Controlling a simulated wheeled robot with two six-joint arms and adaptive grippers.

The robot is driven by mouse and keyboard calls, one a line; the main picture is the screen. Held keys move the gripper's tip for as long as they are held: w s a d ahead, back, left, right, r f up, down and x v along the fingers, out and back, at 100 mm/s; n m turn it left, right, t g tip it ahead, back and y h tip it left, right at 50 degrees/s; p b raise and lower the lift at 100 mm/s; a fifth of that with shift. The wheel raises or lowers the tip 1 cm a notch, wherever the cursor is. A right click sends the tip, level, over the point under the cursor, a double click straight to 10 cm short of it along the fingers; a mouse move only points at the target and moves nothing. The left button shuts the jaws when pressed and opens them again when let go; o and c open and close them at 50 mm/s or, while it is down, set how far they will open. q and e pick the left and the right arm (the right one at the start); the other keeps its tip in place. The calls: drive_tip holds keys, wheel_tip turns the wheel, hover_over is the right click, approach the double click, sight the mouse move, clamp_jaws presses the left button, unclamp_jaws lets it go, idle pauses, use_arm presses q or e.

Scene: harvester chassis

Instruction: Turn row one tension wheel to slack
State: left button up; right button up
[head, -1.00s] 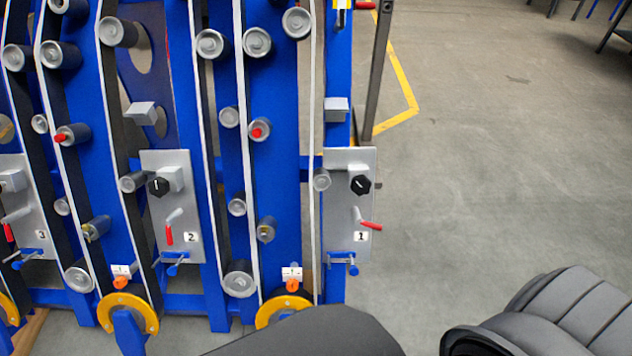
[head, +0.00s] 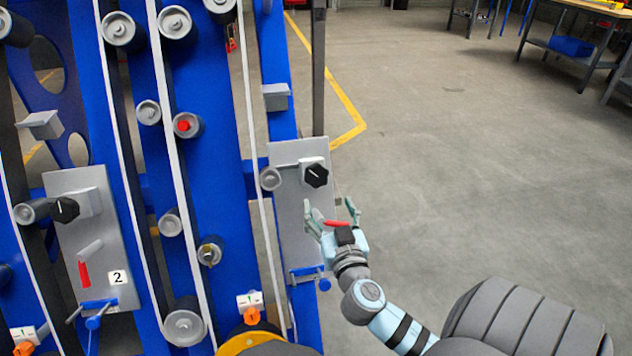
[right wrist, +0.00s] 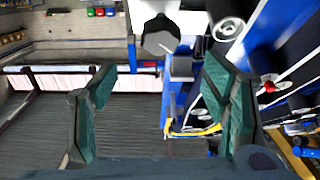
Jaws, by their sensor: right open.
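The row one panel (head: 287,218) is a grey plate at the right end of the blue frame. Its black knob (head: 316,175) has a white line; it also shows above the fingers in the right wrist view (right wrist: 160,36). My right gripper (head: 331,210) is open in front of the panel, below the knob and apart from it. The gripper and wrist hide the panel's number label. The red lever (head: 337,224) shows between the fingers; contact cannot be told. A yellow wheel (head: 232,343) at the bottom of the row is mostly hidden. My left gripper is not in view.
An orange knob with a white label (head: 250,306) stands above the yellow wheel. The row two panel (head: 90,230), with a similar black knob, is at left. A blue-handled clamp (head: 310,275) is on the row one panel's lower edge. Open floor lies to the right.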

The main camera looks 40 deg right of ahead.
sight(317, 177)
drive_tip(key=b+x, duration=0.1)
drive_tip(key=x, duration=1.1)
drive_tip(key=shift+w+d, duration=0.15)
drive_tip(key=shift+w, duration=0.2)
drive_tip(key=c, duration=1.2)
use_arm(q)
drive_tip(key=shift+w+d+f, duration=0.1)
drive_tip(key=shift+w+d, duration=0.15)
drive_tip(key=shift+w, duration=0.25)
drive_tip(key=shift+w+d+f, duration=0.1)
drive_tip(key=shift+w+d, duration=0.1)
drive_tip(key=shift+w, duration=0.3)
use_arm(e)
drive_tip(key=shift+o, duration=0.2)
